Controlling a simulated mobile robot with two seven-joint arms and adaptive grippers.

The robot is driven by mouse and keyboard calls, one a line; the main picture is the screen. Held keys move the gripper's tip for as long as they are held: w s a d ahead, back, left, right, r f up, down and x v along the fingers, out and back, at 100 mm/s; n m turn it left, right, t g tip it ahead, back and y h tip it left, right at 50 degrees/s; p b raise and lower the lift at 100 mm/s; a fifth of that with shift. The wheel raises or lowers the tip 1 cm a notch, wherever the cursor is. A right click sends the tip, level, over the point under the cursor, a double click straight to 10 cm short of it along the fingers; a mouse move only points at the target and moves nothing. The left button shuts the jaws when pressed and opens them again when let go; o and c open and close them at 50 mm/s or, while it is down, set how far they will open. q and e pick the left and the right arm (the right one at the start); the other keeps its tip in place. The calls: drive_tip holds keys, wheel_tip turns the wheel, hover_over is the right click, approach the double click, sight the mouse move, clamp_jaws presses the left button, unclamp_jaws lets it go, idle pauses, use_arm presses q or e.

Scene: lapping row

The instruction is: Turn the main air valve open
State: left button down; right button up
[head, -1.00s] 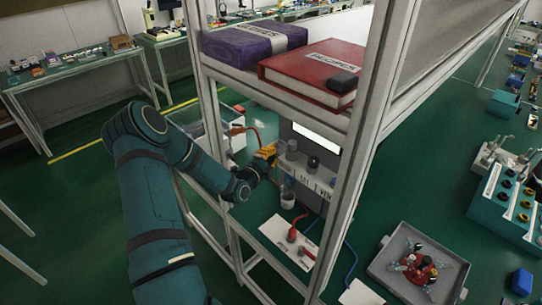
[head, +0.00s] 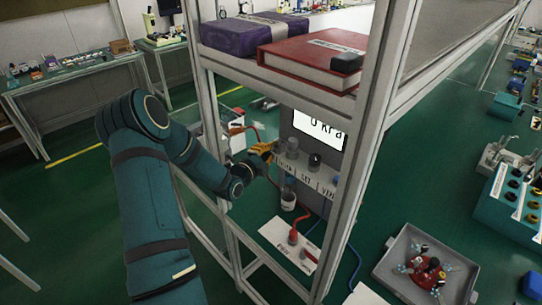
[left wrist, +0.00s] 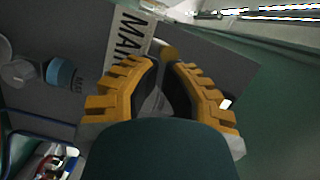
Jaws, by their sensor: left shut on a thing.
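My left gripper (head: 268,152) reaches through the rack frame to the left end of the grey valve panel (head: 322,182). It also shows in the left wrist view (left wrist: 166,75), with its yellow-backed fingers closed around the handle. The fingers hide most of the handle, so its angle is unclear. The panel's display (head: 320,128) reads about 0 kPa, partly cut off. My right gripper is not in view.
A rack post (head: 372,130) stands right of the panel. A purple box (head: 245,36) and a red binder (head: 310,60) lie on the shelf above. A grey tray (head: 395,262) is at lower right.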

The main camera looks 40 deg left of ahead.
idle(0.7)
use_arm(q)
drive_tip(key=shift+a+b, duration=0.4)
drive_tip(key=shift+b, duration=0.7)
